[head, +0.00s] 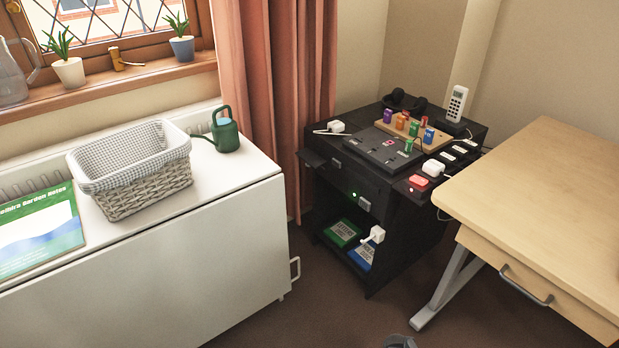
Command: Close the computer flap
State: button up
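A black computer cabinet (341,212) stands between the curtain and the wooden desk. A dark flat panel (313,158) juts out from its upper left front edge; it looks like a flap standing open, but it is small and dark and I cannot be sure. A green light (355,195) glows on the front, beside a grey plug-like piece (364,204). I cannot make out my gripper in this view.
A white cabinet (150,278) with a wicker basket (150,195) and green watering can (226,135) stands left. A wooden desk (560,190) stands right. Dark floor (310,310) lies open between them. A grey rounded thing (400,342) is cut off below.

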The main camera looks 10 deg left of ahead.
aim_at(311, 159)
jog(key=z, duration=0.15)
jog(key=k, duration=0.85)
jog(key=u, duration=0.95)
jog(key=i, duration=1.2)
jog(key=z, duration=0.45)
